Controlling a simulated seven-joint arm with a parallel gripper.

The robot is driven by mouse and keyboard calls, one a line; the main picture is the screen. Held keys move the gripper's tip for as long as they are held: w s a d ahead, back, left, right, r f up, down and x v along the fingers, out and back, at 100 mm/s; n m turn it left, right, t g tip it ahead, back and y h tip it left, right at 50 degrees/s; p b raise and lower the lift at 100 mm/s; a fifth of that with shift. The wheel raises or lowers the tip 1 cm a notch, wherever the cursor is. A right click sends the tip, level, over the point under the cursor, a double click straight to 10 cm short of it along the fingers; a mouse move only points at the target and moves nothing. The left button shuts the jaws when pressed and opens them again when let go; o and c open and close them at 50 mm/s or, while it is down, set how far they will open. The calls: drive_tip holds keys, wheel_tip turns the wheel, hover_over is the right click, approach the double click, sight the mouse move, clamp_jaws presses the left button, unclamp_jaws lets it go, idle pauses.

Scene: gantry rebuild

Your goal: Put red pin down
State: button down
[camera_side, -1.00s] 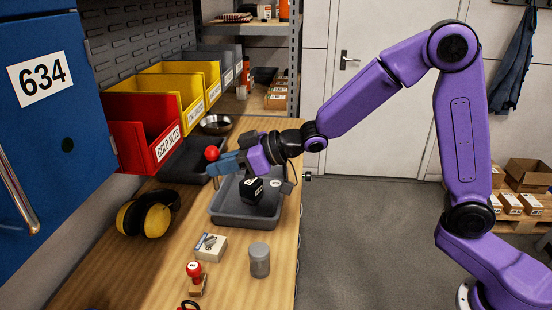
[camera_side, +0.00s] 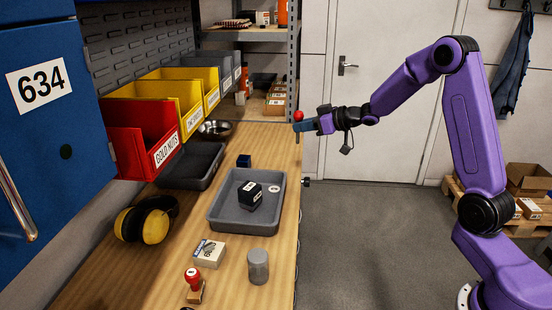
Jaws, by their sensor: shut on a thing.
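The red pin (camera_side: 298,115) shows as a round red head at the tip of my gripper (camera_side: 303,125). My gripper is shut on it, with blue fingers pointing left. A thin shaft seems to hang below the fingers, though it is small and hard to make out. Gripper and pin are in the air by the far right edge of the wooden bench (camera_side: 190,215), to the right of the bins. The height over the bench is hard to tell.
A grey tray (camera_side: 215,224) holds a black block (camera_side: 250,195) and a small white disc. A dark blue block (camera_side: 244,161) stands behind it. A metal bowl (camera_side: 215,130), dark tray, earmuffs (camera_side: 150,222), grey cylinder (camera_side: 258,266) and stamp (camera_side: 194,283) are also on the bench.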

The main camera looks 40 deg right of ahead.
drive_tip(key=w+f, duration=0.3)
drive_tip(key=w, duration=0.1)
drive_tip(key=w+d+f, duration=0.1)
drive_tip(key=w+f, duration=0.2)
drive_tip(key=w, duration=0.2)
drive_tip(key=w+f, duration=0.4)
drive_tip(key=shift+w+d, duration=0.25)
drive_tip(key=shift+d, duration=0.1)
drive_tip(key=shift+f, duration=1.4)
drive_tip(key=c, duration=1.2)
unclamp_jaws()
drive_tip(key=shift+f, duration=0.15)
drive_tip(key=shift+o, duration=0.2)
